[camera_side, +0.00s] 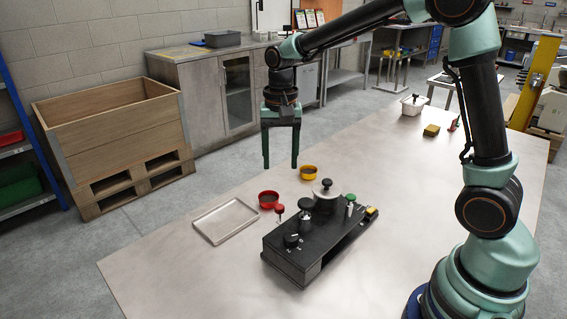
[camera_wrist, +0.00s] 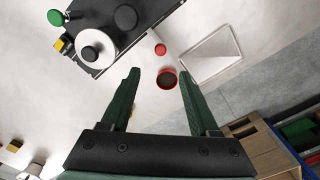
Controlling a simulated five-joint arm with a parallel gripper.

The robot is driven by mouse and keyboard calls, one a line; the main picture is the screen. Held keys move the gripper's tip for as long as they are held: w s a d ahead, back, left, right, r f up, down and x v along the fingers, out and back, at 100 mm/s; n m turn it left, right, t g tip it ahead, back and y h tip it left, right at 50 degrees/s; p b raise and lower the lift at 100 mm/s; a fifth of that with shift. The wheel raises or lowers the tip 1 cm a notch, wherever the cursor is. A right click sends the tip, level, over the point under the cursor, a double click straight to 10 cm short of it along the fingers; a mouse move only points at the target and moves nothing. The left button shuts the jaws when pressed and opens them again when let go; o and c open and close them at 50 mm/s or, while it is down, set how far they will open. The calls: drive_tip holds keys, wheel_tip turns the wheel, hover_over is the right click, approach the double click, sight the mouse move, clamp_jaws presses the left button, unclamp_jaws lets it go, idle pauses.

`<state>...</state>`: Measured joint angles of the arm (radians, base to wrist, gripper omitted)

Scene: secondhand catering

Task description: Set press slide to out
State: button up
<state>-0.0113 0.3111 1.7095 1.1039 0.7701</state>
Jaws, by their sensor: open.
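A black press unit (camera_side: 318,246) stands on the table in the side view. On it are a black dial (camera_side: 291,241), a red-topped knob (camera_side: 279,209), a black knob (camera_side: 306,205), a round pale disc with a black knob (camera_side: 327,190), a green knob (camera_side: 350,198) and a yellow piece (camera_side: 371,212). I cannot tell which part is the slide. My gripper (camera_side: 281,166) hangs above the table behind the unit, fingers down, open and empty. In the wrist view, my gripper (camera_wrist: 160,74) is apart from the unit (camera_wrist: 108,45), which shows upper left, partly cut off.
A white container (camera_side: 413,104) and yellow block (camera_side: 431,130) stand farther back. The table's right part is clear.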

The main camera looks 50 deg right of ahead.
sight(279, 206)
drive_tip(key=f, duration=1.2)
drive_tip(key=shift+w+f, duration=0.2)
drive_tip(key=shift+f, duration=0.2)
clamp_jaws()
idle(0.9)
